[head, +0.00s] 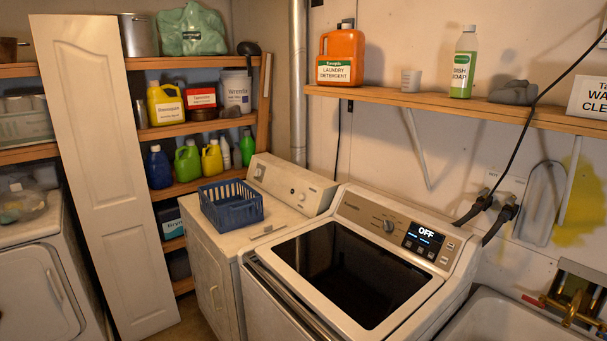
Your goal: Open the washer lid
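The white top-load washer (451,251) stands at the lower middle right. Its lid (355,266) has a large dark glass panel in a pale frame and looks shut, lying flat on top. The front edge of the lid runs along the lower left, beside a dark gap. The control panel (398,230) behind the lid has a knob and a display reading OFF. Neither of my grippers is in view.
A white dryer (262,230) with a blue basket (231,204) on top stands left of the washer. A shelf (450,108) with a detergent jug (341,57) is above. A sink (510,318) is at right. A loose white door panel (104,170) leans at left.

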